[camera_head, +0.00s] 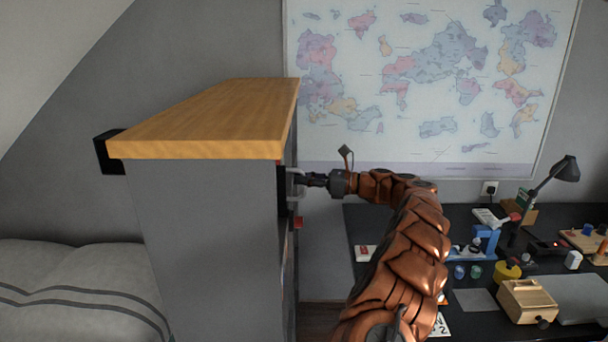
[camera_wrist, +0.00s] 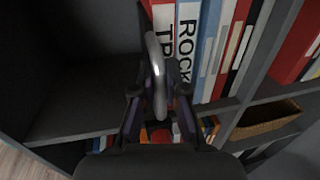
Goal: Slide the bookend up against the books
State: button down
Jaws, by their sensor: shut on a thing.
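The bookend (camera_wrist: 152,50) is a pale grey metal loop seen nearly edge-on in the wrist view, standing on a dark shelf. My gripper (camera_wrist: 158,98) is shut on it, with one finger on each side. The head view shows the gripper (camera_head: 312,180) reaching into the shelf unit from the right, with part of the bookend (camera_head: 294,184) showing at the opening. The row of upright books (camera_wrist: 212,50) is just right of the bookend, starting with a red one and a white one lettered "ROCK". Whether the bookend touches the red book cannot be told.
The grey shelf unit (camera_head: 205,235) has a wooden top (camera_head: 205,120). The shelf left of the bookend (camera_wrist: 75,100) is bare. A divider stands right of the books, and a wicker basket (camera_wrist: 265,120) sits below. A cluttered black desk (camera_head: 475,325) is at the right.

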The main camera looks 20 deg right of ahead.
jog(key=shift+w, duration=0.4)
jog(key=shift+d, duration=0.1)
jog(key=c, duration=1.2)
grip_release()
jog(key=shift+d, duration=0.1)
jog(key=shift+s+d, duration=0.1)
jog(key=v, duration=1.1)
jog(key=shift+s+d, duration=0.25)
jog(key=shift+d, duration=0.05)
